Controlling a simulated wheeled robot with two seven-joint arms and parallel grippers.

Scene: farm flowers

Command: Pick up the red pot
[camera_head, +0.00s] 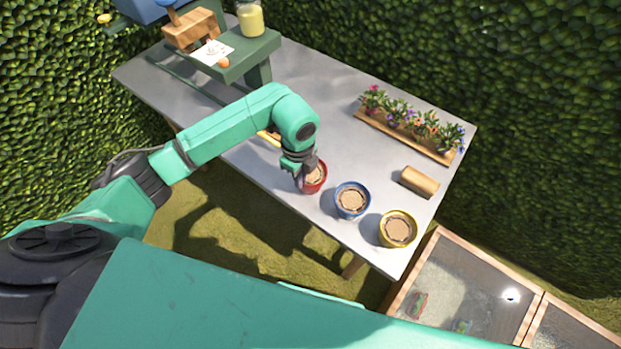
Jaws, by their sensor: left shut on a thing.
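The red pot (322,184) stands at the front edge of the grey table (345,110), first in a row with a blue pot and a yellow pot. It has a red rim and a brown fill. My left gripper (306,178) reaches down over its left side and is shut on it. The gripper hides part of the rim. I cannot tell whether the pot's base touches the table. My right gripper is not in view.
The blue pot (351,212) and yellow pot (387,243) stand close by on the right. A wooden planter (390,134) of flowers and a wooden block (420,178) lie behind. A green stand (255,48) with a jar (250,20) is at the back left. Mid-table is mostly clear.

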